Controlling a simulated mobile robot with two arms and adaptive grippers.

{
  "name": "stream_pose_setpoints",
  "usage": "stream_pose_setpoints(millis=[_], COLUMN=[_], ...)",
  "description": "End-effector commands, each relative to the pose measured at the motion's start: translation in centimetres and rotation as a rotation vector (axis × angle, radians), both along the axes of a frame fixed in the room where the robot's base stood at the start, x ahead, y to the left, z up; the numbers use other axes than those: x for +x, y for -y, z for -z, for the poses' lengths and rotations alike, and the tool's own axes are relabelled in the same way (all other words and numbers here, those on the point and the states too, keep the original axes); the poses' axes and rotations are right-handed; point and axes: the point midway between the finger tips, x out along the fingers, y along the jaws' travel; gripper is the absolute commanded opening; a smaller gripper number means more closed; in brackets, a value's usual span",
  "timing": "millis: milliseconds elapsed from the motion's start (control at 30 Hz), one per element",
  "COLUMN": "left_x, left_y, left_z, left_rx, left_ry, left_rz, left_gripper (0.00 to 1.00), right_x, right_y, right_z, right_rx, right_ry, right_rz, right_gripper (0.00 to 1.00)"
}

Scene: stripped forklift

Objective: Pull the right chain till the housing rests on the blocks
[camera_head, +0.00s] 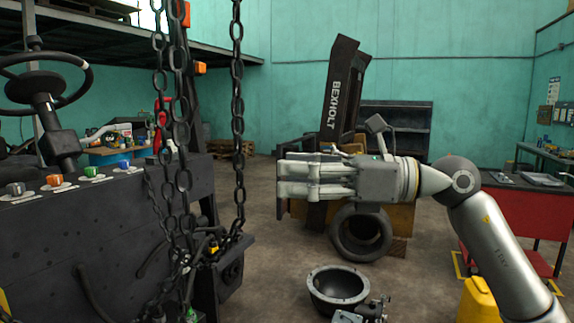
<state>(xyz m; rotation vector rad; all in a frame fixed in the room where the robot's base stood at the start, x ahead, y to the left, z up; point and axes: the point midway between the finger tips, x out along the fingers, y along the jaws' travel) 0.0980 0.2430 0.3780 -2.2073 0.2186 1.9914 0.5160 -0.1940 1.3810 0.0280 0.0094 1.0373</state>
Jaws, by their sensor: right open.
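Several dark steel chains hang from above at left of centre. The rightmost chain (238,110) runs straight down to a dark part (229,268) with cables beside the forklift. Two more chains (181,120) hang to its left. My right gripper (284,180) is open and empty, fingers pointing left. In the picture it is a short way right of the rightmost chain and appears apart from it. I cannot tell for sure which part is the housing, and I cannot make out the blocks. My left gripper is not in view.
The forklift body (95,235) with coloured knobs and a steering wheel (42,85) fills the left. A round dark bowl-like part (338,303) lies on the floor, with a tyre (361,234) behind. A red bench (525,218) stands at right.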

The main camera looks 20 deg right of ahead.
Motion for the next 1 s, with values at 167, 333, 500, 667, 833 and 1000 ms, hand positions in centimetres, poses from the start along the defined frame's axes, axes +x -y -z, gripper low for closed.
stream_pose_setpoints(millis=[167,333,500,667,833,1000], left_x=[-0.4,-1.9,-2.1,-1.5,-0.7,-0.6], left_y=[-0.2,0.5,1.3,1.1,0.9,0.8], left_z=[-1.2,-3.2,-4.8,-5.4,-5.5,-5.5], left_rx=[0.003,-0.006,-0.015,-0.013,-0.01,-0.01], left_ry=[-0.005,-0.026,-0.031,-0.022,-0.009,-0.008], left_rz=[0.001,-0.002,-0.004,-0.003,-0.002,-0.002], left_gripper=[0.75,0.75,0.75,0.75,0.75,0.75], right_x=[0.3,2.0,3.6,4.5,4.8,4.8], right_y=[-1.4,-4.3,-6.9,-8.3,-8.6,-8.6], right_z=[-0.6,-0.8,-0.7,-0.4,-0.2,-0.1], right_rx=[-0.029,-0.026,-0.024,-0.022,-0.023,-0.023], right_ry=[0.019,0.017,0.017,0.016,0.018,0.017], right_rz=[0.005,0.002,0.002,0.004,0.007,0.006], right_gripper=[0.54,0.54,0.54,0.54,0.54,0.52])
